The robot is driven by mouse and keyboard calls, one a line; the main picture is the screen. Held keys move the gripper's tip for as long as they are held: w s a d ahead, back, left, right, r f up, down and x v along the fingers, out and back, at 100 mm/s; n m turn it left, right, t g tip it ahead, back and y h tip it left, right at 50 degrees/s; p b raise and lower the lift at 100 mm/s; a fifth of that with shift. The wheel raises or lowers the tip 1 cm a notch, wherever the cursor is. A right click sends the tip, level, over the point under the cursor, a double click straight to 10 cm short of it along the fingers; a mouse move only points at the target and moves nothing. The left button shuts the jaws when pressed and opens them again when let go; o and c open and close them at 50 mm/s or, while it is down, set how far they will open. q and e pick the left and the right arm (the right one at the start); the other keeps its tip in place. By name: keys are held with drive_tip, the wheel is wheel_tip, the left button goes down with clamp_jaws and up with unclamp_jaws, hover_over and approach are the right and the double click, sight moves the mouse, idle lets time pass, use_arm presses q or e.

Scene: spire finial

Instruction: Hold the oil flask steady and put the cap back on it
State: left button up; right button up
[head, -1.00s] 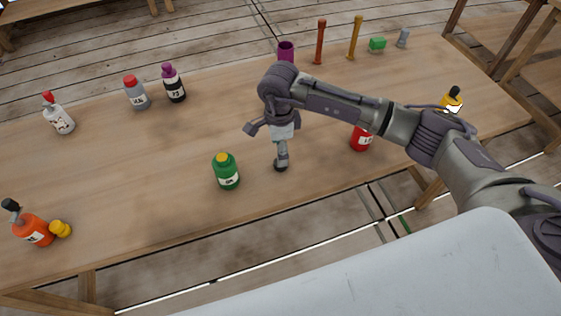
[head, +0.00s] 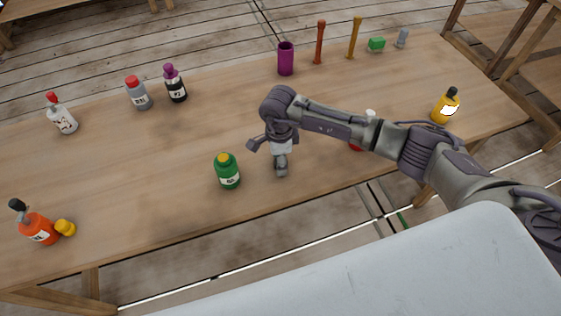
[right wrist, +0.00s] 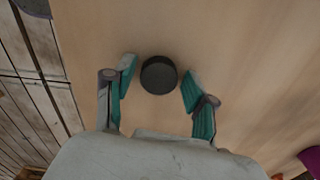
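A dark round cap (right wrist: 158,75) lies on the table between the fingers of my right gripper (right wrist: 159,72) in the right wrist view. The fingers are open, with a gap on each side of the cap. In the head view my right gripper (head: 281,168) points down close to the tabletop and mostly hides the cap. A green bottle (head: 228,174) with a yellow top and a white label stands upright just left of this gripper. It may be the oil flask; the label is too small to read surely. My left gripper is not in view.
On the wooden table (head: 180,215) stand an orange bottle (head: 38,228) beside a yellow piece (head: 65,228), several capped bottles at the back left, a purple cup (head: 286,60), a yellow bottle (head: 445,107) and a red bottle (head: 355,147) partly behind my right arm. The front edge is near.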

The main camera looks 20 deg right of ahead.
drive_tip(key=c, duration=0.4)
drive_tip(key=shift+r, duration=0.1)
drive_tip(key=shift+w+r+b, duration=0.1)
drive_tip(key=shift+r+b, duration=0.2)
drive_tip(key=shift+r, duration=0.25)
wheel_tip(320, 180, up, 3)
drive_tip(key=shift+d+b, duration=0.1)
drive_tip(key=shift+b, duration=0.45)
use_arm(q)
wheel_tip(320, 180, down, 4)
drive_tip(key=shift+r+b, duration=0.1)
drive_tip(key=shift+b, duration=0.95)
use_arm(e)
drive_tip(key=s+d+r, duration=0.1)
drive_tip(key=s+r, duration=0.1)
drive_tip(key=s, duration=0.1)
drive_tip(key=s+d+r, duration=0.2)
drive_tip(key=s, duration=0.2)
drive_tip(key=s+d+r, duration=0.1)
drive_tip(key=s+r, duration=0.1)
drive_tip(key=s, duration=0.1)
drive_tip(key=shift+s+d+r, duration=0.35)
drive_tip(key=shift+s+r, duration=0.05)
